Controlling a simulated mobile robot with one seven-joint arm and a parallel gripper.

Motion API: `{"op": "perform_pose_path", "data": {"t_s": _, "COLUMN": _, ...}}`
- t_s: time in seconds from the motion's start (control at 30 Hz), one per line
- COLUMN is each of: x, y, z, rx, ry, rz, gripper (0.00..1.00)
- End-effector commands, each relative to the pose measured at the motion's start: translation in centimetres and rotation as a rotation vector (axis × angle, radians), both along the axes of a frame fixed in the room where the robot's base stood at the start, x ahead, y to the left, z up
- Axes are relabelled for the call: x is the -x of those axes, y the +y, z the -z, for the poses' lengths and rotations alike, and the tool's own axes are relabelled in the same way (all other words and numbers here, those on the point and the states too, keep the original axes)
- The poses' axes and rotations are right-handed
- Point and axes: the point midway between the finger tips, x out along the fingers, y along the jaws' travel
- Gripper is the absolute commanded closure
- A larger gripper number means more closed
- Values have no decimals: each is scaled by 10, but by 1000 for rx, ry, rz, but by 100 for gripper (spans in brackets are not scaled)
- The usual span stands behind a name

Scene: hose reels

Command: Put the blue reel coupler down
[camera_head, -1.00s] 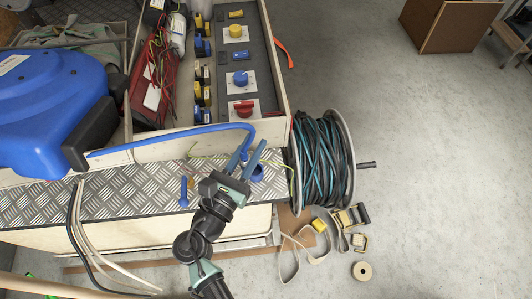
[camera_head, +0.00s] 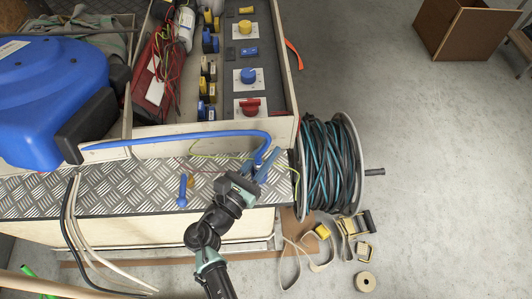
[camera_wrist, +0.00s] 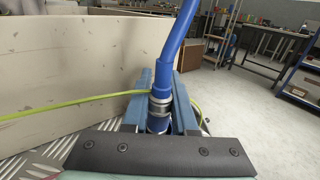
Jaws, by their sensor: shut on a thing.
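The blue reel coupler (camera_wrist: 158,108) is at the end of a blue hose (camera_head: 190,136) that arcs from the big blue hose reel (camera_head: 50,85). In the wrist view it stands roughly upright between the two blue fingers of my gripper (camera_wrist: 159,112). My gripper also shows in the head view (camera_head: 264,165), near the right end of the checker-plate ledge (camera_head: 120,192). It is shut on the coupler. The coupler's lower end is hidden behind the gripper body, so I cannot tell whether it touches the ledge.
A blue handle (camera_head: 182,190) stands on the ledge left of my gripper. A thin yellow-green wire (camera_wrist: 70,102) passes close to the coupler. The box wall (camera_wrist: 65,70) rises behind it. A cable drum (camera_head: 330,165) stands just right of the ledge.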

Motion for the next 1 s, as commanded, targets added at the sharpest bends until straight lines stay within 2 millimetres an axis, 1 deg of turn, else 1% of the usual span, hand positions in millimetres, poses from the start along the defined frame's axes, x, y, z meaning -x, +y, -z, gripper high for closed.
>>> {"op": "perform_pose_path", "data": {"t_s": 0.17, "x": 0, "y": 0, "z": -1, "rx": 0, "ry": -1, "rz": 0, "gripper": 100}}
{"op": "perform_pose_path", "data": {"t_s": 0.3, "x": 0, "y": 0, "z": 3, "rx": 0, "ry": 0, "rz": 1, "gripper": 100}}
{"op": "perform_pose_path", "data": {"t_s": 0.33, "x": 0, "y": 0, "z": 2, "rx": 0, "ry": 0, "rz": 0, "gripper": 69}}
{"op": "perform_pose_path", "data": {"t_s": 0.47, "x": 0, "y": 0, "z": 2, "rx": 0, "ry": 0, "rz": 0, "gripper": 46}}
{"op": "perform_pose_path", "data": {"t_s": 0.5, "x": 0, "y": 0, "z": 2, "rx": 0, "ry": 0, "rz": 0, "gripper": 44}}
{"op": "perform_pose_path", "data": {"t_s": 0.73, "x": 0, "y": 0, "z": 1, "rx": 0, "ry": 0, "rz": 0, "gripper": 44}}
{"op": "perform_pose_path", "data": {"t_s": 0.83, "x": 0, "y": 0, "z": -3, "rx": -1, "ry": -1, "rz": 0, "gripper": 44}}
{"op": "perform_pose_path", "data": {"t_s": 0.93, "x": 10, "y": 8, "z": -1, "rx": 0, "ry": 1, "rz": -3, "gripper": 44}}
{"op": "perform_pose_path", "data": {"t_s": 1.0, "x": 20, "y": 16, "z": -2, "rx": 1, "ry": 2, "rz": -4, "gripper": 44}}
